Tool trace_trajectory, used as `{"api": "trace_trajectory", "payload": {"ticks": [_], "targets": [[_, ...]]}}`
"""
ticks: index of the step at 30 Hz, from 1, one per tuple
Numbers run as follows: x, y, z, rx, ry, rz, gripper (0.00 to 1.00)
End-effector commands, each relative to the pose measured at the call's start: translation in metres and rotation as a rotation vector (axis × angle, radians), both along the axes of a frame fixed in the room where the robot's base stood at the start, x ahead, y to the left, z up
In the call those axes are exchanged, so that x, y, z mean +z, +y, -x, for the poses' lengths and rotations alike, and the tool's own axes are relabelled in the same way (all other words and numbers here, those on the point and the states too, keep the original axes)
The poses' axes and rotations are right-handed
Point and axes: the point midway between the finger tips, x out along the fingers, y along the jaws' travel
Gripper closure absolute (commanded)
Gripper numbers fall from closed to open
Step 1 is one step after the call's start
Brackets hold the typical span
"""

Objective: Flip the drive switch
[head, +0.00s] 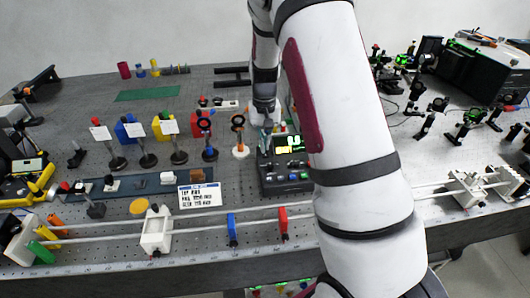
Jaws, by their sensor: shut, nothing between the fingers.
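A dark control box (283,184) with a green-lit display (289,144) and several small buttons or knobs along its lower front stands on the bench in the middle of the head view. My gripper (266,128) points down at the back left corner of this box, by the left side of the display. It is shut and empty. I cannot tell whether its tips touch the box. The drive switch is too small to pick out for certain, and my gripper and forearm hide part of the box's back and right side.
Several lens posts stand left of the box, the nearest being an orange-and-white one (239,136). A white sign (200,195) is at its left front. A rail with blue (232,229) and red (283,223) holders crosses the front. Dark instruments (462,75) crowd the back right.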

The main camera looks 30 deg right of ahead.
Motion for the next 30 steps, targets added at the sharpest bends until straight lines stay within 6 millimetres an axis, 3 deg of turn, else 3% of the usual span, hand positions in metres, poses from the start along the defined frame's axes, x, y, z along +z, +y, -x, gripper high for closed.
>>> {"api": "trace_trajectory", "payload": {"ticks": [18, 30], "targets": [[-0.006, 0.000, 0.000, 0.000, 0.000, 0.000, 1.00], [0.022, 0.000, 0.000, 0.000, -0.001, 0.000, 1.00]]}}
